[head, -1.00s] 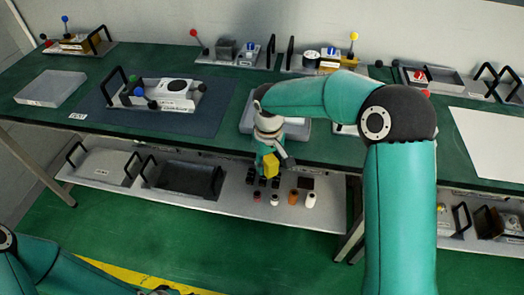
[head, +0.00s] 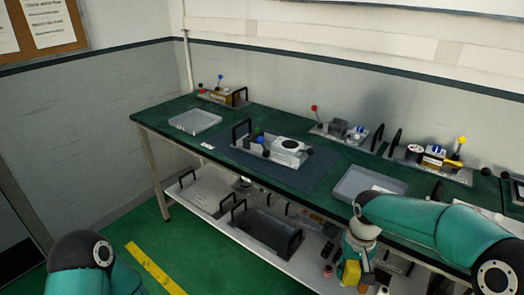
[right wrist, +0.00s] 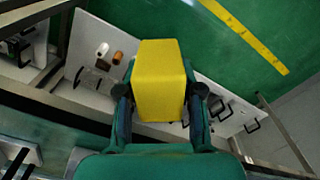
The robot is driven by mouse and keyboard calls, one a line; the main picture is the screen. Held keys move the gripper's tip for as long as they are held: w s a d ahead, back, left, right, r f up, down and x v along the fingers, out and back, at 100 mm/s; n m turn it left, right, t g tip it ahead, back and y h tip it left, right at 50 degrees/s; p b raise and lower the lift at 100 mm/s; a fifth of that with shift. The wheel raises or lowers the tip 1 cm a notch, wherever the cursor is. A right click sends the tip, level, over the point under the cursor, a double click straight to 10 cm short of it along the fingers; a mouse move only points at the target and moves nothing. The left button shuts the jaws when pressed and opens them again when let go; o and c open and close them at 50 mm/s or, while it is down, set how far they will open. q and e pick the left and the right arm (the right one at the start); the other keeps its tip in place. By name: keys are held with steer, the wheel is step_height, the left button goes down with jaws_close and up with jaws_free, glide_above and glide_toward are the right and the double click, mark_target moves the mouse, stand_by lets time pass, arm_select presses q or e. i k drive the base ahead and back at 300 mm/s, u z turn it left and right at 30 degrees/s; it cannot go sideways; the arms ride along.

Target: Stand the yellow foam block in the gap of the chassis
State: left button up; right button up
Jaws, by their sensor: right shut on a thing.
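The yellow foam block (head: 351,272) is held in my right gripper (head: 354,264), low in front of the bench edge and above the lower shelf. In the right wrist view the block (right wrist: 160,80) fills the space between the two fingers of the gripper (right wrist: 160,94), which press on its sides. The chassis (head: 272,150), a pale metal unit with a black handle and coloured knobs, sits on the dark mat, up and left of the gripper. Its gap cannot be made out clearly. My left arm shows at the lower left, but its gripper is out of the frame.
A grey tray (head: 369,186) lies on the bench between the chassis and my right arm. A shallow tray (head: 195,122) lies left of the mat (head: 310,174). Handled units with coloured knobs line the back. The lower shelf (head: 222,222) holds bins and small parts.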

mark_target(270, 141)
steer(key=u, duration=0.6)
steer(key=i, duration=0.7)
steer(key=z, duration=0.05)
